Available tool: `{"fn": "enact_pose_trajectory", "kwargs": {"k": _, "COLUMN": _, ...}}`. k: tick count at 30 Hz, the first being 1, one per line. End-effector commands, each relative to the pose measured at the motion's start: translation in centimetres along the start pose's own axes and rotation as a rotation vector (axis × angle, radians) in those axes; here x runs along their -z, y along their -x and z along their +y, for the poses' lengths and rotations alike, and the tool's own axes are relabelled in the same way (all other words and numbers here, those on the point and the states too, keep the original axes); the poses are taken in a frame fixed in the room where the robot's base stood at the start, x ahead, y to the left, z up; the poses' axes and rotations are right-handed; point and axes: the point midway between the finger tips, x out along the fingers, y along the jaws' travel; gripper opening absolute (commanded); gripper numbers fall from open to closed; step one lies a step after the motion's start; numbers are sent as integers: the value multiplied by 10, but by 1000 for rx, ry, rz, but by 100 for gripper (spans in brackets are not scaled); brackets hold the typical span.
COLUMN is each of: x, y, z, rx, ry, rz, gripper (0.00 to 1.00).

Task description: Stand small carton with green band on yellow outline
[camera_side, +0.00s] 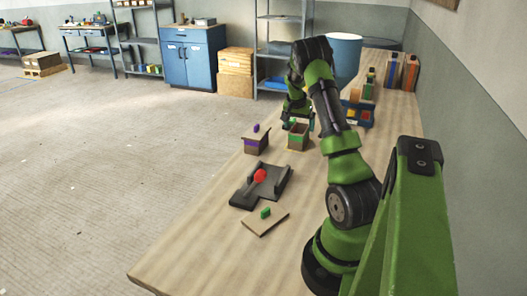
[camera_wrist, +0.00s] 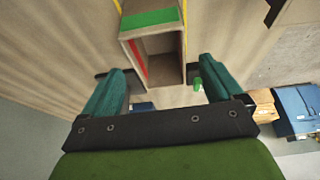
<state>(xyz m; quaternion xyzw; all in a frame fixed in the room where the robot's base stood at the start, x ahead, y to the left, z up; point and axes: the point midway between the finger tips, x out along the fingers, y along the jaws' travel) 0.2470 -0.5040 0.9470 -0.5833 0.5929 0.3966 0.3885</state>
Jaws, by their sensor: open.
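In the side view a small brown carton (camera_side: 298,138) with green at its top stands on the table. A thin yellow line shows at its base. In the wrist view an open brown box (camera_wrist: 160,55) with a green band (camera_wrist: 150,19) lies ahead of the fingers, with a red strip inside and yellow lines along its sides. It seems to be the same carton, but I cannot be sure. My gripper (camera_wrist: 163,88) is open, its teal fingers apart. In the side view my gripper (camera_side: 299,112) is just above or behind the carton; contact cannot be told.
A brown box with a purple band (camera_side: 256,141) stands to the left. Nearer are a dark grey fixture (camera_side: 246,195) with a red ball and a flat brown plate (camera_side: 264,224) with a green knob. A blue bin (camera_side: 357,115) and several cartons stand farther back. The near table end is clear.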

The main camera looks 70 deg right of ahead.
Motion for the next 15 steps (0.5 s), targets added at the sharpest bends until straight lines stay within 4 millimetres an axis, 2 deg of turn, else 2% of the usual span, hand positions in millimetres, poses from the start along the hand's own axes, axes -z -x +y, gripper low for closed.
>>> {"fn": "enact_pose_trajectory", "kwargs": {"k": 3, "x": 1, "y": 30, "z": -1, "rx": 3, "ry": 3, "rz": 4, "gripper": 93}}
{"fn": "enact_pose_trajectory", "kwargs": {"k": 7, "x": 0, "y": 56, "z": -1, "rx": 3, "ry": 3, "rz": 3, "gripper": 93}}
{"fn": "enact_pose_trajectory", "kwargs": {"k": 10, "x": 0, "y": 73, "z": -1, "rx": 2, "ry": 2, "rz": 3, "gripper": 93}}
{"fn": "enact_pose_trajectory", "kwargs": {"k": 15, "x": -1, "y": 89, "z": -1, "rx": 3, "ry": 3, "rz": 0, "gripper": 93}}
